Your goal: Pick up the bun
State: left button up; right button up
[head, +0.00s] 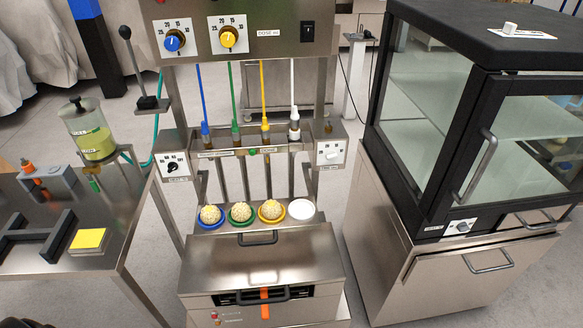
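Three round, pale, speckled buns sit in a row on the front ledge of the steel dosing machine. The left bun (210,214) is on a blue plate (203,225), the middle bun (240,212) on a green plate (233,222), and the right bun (271,210) on a yellow plate (282,221). A white plate (301,209) at the right end of the row is empty. Neither of my grippers can be made out. A small dark shape shows at the bottom left corner, too cut off to identify.
The dosing machine's panel (240,35) and coloured nozzles rise behind the buns. A steel box with a dark handle (262,296) juts out in front. A glass cabinet (470,110) stands right. A steel table (125,190) at left holds a jar (92,135) and black frame (38,240).

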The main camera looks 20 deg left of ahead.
aim_at(210, 214)
jog(key=u, duration=0.95)
